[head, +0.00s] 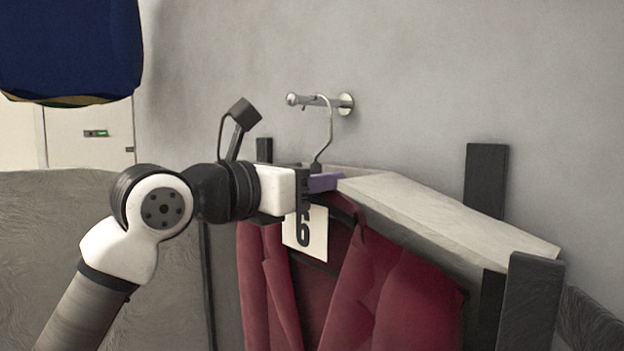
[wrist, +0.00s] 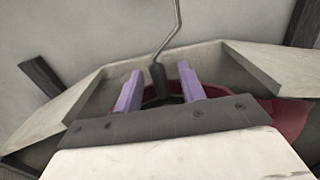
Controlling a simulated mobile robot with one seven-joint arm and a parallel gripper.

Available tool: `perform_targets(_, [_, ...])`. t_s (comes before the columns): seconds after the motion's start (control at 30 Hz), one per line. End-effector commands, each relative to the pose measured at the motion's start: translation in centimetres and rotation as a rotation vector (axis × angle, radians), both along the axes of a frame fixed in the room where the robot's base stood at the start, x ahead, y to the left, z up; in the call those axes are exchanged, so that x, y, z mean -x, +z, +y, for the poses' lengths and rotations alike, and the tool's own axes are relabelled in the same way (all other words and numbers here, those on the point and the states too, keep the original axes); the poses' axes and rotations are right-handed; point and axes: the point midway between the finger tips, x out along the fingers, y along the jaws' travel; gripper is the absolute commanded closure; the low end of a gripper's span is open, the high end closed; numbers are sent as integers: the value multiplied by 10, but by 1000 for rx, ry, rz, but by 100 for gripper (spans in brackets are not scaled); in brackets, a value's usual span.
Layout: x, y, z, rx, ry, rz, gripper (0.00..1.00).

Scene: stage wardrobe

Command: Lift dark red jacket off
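The dark red jacket (head: 405,295) hangs below a metal peg (head: 318,101) on the wall. Its wire hanger hook (head: 331,125) loops over the peg, and the dark hanger neck (wrist: 158,76) shows in the wrist view. My gripper (wrist: 160,88) is open, with one purple finger on each side of the neck and a visible gap on both sides. In the head view my gripper (head: 325,182) reaches in from the left at neck height. Part of the jacket's top is hidden.
Pale sloping boards (head: 450,210) flank the hanger and partly cover the jacket's shoulders; they also show in the wrist view (wrist: 255,66). Dark upright posts (head: 486,180) stand at the right. A dark blue garment (head: 70,45) hangs at upper left. The wall above the peg is clear.

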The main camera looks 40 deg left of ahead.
Motion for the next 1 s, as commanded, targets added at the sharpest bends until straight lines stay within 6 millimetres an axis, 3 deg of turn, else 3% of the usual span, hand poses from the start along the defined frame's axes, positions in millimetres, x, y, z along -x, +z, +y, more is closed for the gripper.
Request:
perform_targets(0.03, [0,0,0,0,0,0,61])
perform_targets(0.33, [0,0,0,0,0,0,100])
perform_targets(1.0, [1,13,0,-1,0,-3,100])
